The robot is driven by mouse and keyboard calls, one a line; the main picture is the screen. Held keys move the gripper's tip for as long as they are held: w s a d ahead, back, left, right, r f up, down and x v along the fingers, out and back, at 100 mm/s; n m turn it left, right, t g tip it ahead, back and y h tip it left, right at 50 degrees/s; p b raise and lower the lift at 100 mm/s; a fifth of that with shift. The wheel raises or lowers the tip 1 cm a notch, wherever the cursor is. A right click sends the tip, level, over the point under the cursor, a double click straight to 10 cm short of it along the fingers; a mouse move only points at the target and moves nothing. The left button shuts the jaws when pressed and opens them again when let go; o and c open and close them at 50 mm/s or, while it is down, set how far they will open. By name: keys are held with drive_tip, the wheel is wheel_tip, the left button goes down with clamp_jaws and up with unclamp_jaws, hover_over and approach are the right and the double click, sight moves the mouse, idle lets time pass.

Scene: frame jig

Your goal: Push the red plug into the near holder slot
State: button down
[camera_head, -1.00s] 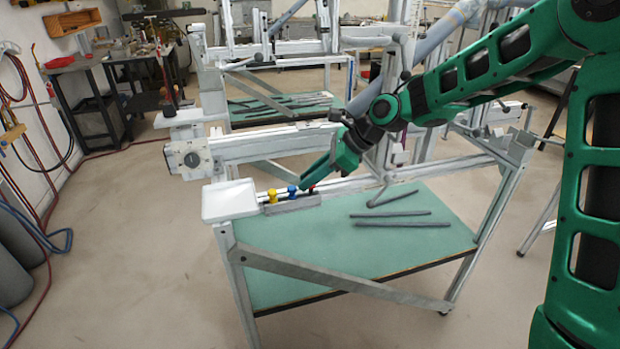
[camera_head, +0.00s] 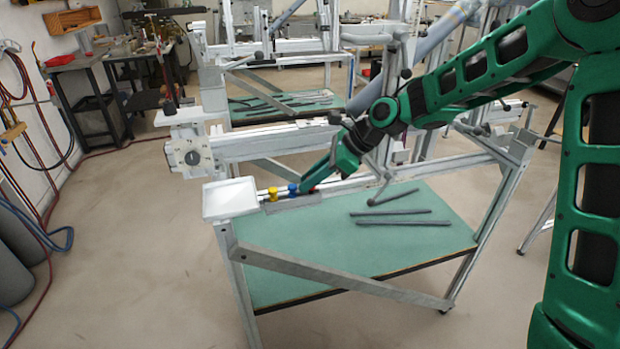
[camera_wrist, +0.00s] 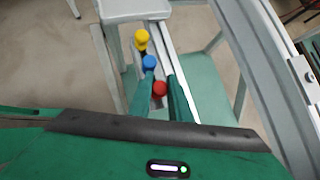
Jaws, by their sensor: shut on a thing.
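The red plug (camera_wrist: 160,88) is between the fingers of my gripper (camera_wrist: 162,96) in the wrist view, and the gripper is shut on it. In the head view my gripper (camera_head: 306,189) points down and left at the right part of the grey holder (camera_head: 294,205). Only a bit of the red plug (camera_head: 314,190) shows there. A blue plug (camera_wrist: 149,62) and a yellow plug (camera_wrist: 141,38) stand in a row with it, on the tray side. The slot under the red plug is hidden, so I cannot tell how deep it sits.
A white tray (camera_head: 229,199) is at the left end of the frame rail, beside the holder. Several dark rods (camera_head: 404,223) lie on the green table top (camera_head: 330,248). A thick metal beam (camera_head: 262,143) runs behind the holder. The front of the table top is clear.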

drive_tip(key=shift+f, duration=0.4)
drive_tip(key=c, duration=1.6)
unclamp_jaws()
drive_tip(key=shift+o, duration=0.2)
drive_tip(key=v, duration=1)
drive_tip(key=shift+d+r, duration=0.25)
drive_tip(key=shift+d, duration=0.05)
drive_tip(key=shift+c, duration=0.3)
